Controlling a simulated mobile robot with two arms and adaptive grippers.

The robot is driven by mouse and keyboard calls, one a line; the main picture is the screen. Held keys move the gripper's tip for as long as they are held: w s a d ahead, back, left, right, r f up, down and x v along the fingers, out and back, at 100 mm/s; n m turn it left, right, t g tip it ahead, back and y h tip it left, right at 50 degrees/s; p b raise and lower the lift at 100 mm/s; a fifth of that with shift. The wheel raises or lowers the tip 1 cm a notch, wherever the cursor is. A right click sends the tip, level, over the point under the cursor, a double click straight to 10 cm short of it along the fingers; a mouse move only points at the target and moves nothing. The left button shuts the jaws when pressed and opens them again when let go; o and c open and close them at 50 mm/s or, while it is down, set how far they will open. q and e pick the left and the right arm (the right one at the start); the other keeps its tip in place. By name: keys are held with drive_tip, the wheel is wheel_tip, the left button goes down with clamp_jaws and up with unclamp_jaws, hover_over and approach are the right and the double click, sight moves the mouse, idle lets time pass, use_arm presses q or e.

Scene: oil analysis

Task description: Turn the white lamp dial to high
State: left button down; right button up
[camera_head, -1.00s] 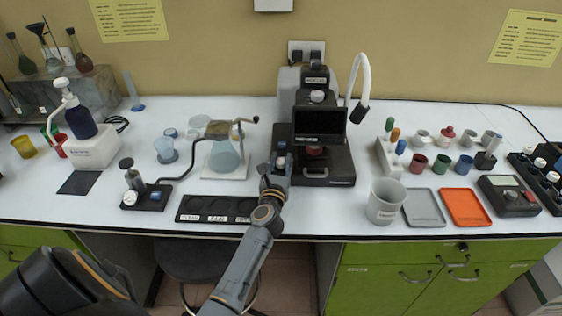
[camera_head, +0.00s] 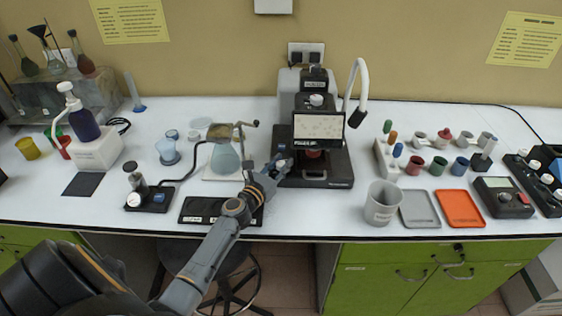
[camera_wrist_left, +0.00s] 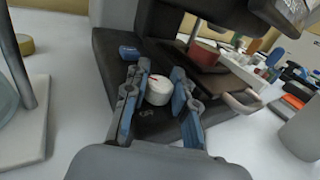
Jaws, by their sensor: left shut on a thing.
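The white lamp dial (camera_wrist_left: 159,90) sits on the left front of the black microscope base (camera_head: 325,178). It has a small red mark on its top. My left gripper (camera_head: 279,164) reaches down to it from the front. In the left wrist view the blue-padded fingers (camera_wrist_left: 157,92) are closed on either side of the dial. In the head view the fingers mostly hide the dial, and its setting is not readable there. The microscope's screen (camera_head: 318,126) is lit with a pale picture. My right gripper is not in view.
A blue button (camera_wrist_left: 129,52) is on the base behind the dial. A flask on a stand (camera_head: 225,157) is to the left, and a dark labelled tray (camera_head: 190,211) lies under my forearm. A grey beaker (camera_head: 381,203) stands front right of the microscope.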

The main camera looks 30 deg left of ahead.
use_arm(q)
drive_tip(key=shift+m+h, duration=0.6)
drive_tip(key=shift+h, duration=0.6)
drive_tip(key=c, duration=1.3)
unclamp_jaws()
drive_tip(key=shift+c, duration=0.2)
drive_tip(key=s, duration=0.4)
drive_tip(key=s+a, duration=0.1)
drive_tip(key=s, duration=0.7)
drive_tip(key=shift+a, duration=0.15)
